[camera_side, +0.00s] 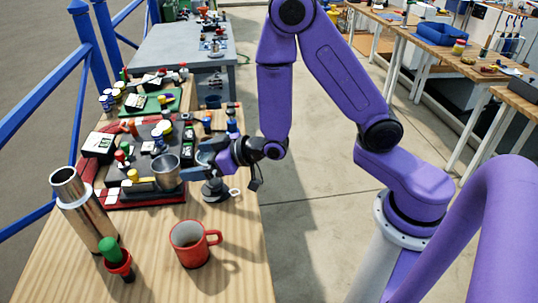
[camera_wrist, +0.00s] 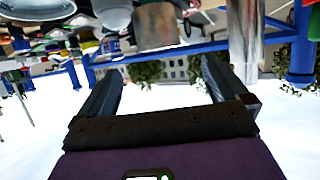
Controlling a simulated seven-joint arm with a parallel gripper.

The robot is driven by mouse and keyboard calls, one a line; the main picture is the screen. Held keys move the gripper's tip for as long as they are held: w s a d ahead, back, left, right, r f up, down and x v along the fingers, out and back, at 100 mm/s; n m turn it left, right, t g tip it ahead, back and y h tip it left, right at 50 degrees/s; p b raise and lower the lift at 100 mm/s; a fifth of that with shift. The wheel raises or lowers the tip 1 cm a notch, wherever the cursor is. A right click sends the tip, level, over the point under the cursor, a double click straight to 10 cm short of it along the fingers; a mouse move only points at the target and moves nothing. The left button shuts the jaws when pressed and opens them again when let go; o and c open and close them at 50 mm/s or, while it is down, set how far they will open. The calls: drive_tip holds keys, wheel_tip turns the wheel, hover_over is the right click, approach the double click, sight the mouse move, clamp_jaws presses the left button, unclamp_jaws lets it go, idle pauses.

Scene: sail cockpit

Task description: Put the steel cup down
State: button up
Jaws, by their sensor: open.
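The steel cup (camera_side: 166,173) is upright at the front part of the black tray with red edges (camera_side: 142,200), in the side view. My gripper (camera_side: 196,163) is just right of the cup, pointing left at it. In the wrist view my gripper (camera_wrist: 162,66) shows two dark fingers spread apart with nothing between them. What looks like the cup (camera_wrist: 155,27) is beyond the fingertips there. I cannot tell whether a finger touches the cup. The cup's base is hard to make out.
A red mug (camera_side: 189,246) stands at the front. A tall steel flask (camera_side: 84,208) and a green-topped red item (camera_side: 117,260) are at front left. A small grey round-based object (camera_side: 214,190) sits below my gripper. Several small items crowd the tray. Bare wood (camera_side: 235,280) is at front right.

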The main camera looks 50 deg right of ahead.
drive_tip(key=s+a+r+n+g, duration=0.15)
drive_tip(key=s+n+g, duration=0.35)
drive_tip(key=s+g, duration=0.75)
drive_tip(key=s+d+r+n+h, duration=0.1)
drive_tip(key=s+d+r+h, duration=0.1)
drive_tip(key=s+d, duration=0.3)
drive_tip(key=s+d+r+n+h, duration=0.2)
drive_tip(key=s+d+r, duration=0.2)
drive_tip(key=s, duration=0.8)
drive_tip(key=shift+s+d+h, duration=0.25)
drive_tip(key=shift+d+h, duration=0.05)
drive_tip(key=shift+d, duration=0.75)
